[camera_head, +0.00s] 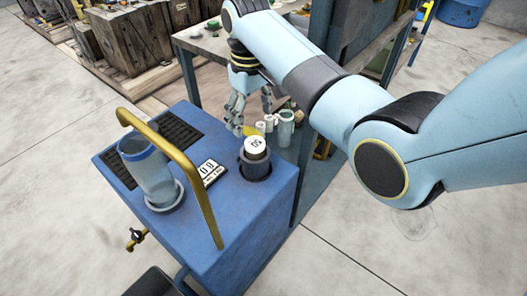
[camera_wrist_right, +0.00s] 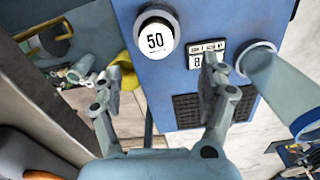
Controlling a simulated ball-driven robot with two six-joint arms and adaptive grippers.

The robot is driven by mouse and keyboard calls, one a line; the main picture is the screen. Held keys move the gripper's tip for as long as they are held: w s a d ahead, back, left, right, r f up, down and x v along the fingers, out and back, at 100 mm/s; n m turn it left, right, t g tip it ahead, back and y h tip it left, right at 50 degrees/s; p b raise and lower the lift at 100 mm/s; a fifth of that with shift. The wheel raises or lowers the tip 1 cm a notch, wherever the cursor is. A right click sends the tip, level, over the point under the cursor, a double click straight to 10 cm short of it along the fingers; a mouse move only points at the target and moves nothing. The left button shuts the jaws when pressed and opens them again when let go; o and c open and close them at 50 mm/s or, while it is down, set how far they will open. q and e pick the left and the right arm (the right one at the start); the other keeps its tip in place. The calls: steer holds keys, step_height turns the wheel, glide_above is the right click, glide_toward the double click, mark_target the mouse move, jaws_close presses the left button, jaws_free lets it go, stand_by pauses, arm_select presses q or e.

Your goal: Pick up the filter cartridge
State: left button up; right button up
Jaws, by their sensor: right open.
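My right gripper (camera_head: 252,106) is open and empty, beyond and above the cartridge in the head view. In the right wrist view its spread fingers (camera_wrist_right: 161,72) lie below the cartridge's end, apart from it. The lower part of the cartridge is hidden in the holder. My left gripper is not in view.
Bare floor lies in front right.

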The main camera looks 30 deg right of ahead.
mark_target(255, 143)
step_height(255, 143, down, 5)
steer(key=shift+s+r+b, duration=0.1)
steer(key=shift+b, duration=0.45)
steer(key=shift+f, duration=0.3)
steer(key=f, duration=0.2)
steer(key=f+b, duration=0.1)
steer(key=f, duration=0.1)
steer(key=shift+d, duration=0.25)
steer(key=shift+f, duration=0.4)
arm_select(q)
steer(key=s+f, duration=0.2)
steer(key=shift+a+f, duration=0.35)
